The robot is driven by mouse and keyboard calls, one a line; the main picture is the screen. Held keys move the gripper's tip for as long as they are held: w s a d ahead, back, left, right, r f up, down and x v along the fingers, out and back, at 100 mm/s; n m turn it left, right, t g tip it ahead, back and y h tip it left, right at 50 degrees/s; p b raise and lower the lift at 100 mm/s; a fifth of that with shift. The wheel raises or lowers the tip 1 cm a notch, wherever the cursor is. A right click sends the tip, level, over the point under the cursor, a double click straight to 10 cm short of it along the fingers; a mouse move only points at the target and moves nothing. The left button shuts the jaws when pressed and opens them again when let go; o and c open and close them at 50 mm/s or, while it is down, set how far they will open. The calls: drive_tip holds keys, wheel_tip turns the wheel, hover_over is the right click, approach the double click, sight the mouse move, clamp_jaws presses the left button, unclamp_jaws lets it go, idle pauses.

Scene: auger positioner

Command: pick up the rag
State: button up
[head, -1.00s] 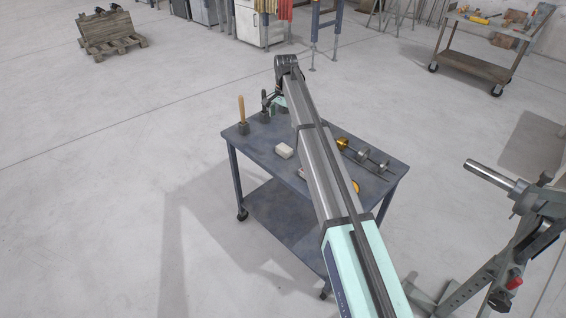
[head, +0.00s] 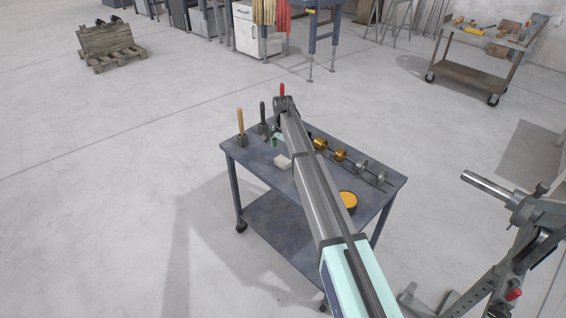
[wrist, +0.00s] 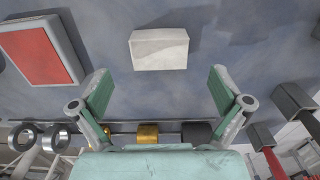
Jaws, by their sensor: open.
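A small off-white block-shaped item, which looks like the folded rag (wrist: 159,49), lies flat on the table's top. It also shows in the head view (head: 283,162), just left of my arm. My gripper (wrist: 160,92) is open and empty, with its two green-padded fingers spread to either side, below the rag in the wrist view. The rag is not between the fingertips. In the head view my gripper (head: 277,139) is small and partly hidden by my arm, over the far part of the table.
The blue-grey table (head: 250,165) carries upright handled tools (head: 241,128) at its far left and a rod with gold and grey discs (head: 341,155). A round yellow-topped tin (head: 348,200) sits at right. A red-faced box (wrist: 38,52) lies left of the rag.

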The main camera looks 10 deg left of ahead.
sight(283, 160)
drive_tip(key=shift+f+p, duration=0.95)
drive_tip(key=shift+f, duration=1.75)
drive_tip(key=c, duration=1.2)
